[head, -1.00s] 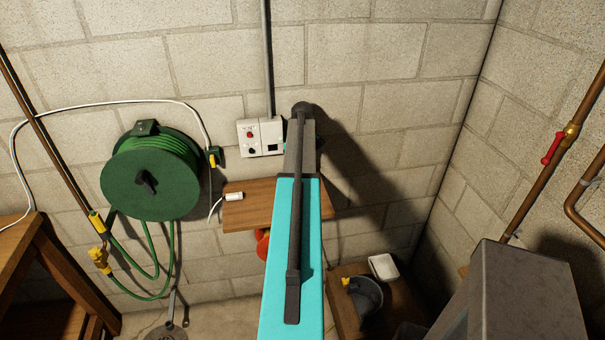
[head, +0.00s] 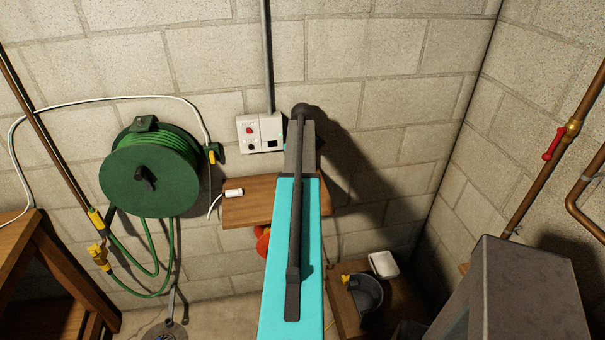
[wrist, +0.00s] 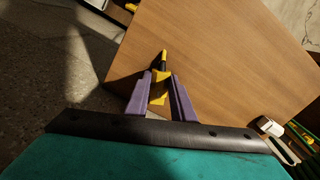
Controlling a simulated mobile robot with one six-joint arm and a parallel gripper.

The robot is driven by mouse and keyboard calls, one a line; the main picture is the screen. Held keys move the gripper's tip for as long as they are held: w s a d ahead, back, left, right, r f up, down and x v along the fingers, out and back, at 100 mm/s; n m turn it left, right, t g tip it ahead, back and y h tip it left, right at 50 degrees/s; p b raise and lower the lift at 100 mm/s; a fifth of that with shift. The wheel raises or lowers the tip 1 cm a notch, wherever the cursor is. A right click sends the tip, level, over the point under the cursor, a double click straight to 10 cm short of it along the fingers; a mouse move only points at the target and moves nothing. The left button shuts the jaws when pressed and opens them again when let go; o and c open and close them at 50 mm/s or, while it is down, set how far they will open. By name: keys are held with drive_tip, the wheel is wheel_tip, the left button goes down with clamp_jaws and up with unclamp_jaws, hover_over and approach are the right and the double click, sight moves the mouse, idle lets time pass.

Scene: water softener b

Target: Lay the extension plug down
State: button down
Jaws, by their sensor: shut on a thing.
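My gripper (wrist: 160,82) shows in the wrist view with two purple fingers shut on a yellow and black plug-like piece (wrist: 162,64). Its black and yellow tip points away from my wrist, over the brown wooden shelf (wrist: 225,60). I cannot tell whether it touches the shelf. In the head view my turquoise arm hides the gripper and the held piece, and covers part of the shelf (head: 250,208). A white connector (head: 233,192) with a white lead lies at the shelf's left end. A white connector (wrist: 270,126) also shows at the right in the wrist view.
A grey control box (head: 260,134) is on the wall above the shelf. A green hose reel (head: 150,172) hangs to the left. A grey metal cabinet (head: 525,290) stands nearer.

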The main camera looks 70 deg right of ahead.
drive_tip(key=c, duration=1.4)
unclamp_jaws()
drive_tip(key=shift+c, duration=0.2)
drive_tip(key=shift+r, duration=0.15)
wheel_tip(320, 180, up, 14)
drive_tip(key=b, duration=0.3)
drive_tip(key=shift+f+b, duration=0.25)
drive_tip(key=shift+b, duration=0.05)
drive_tip(key=shift+r, duration=0.15)
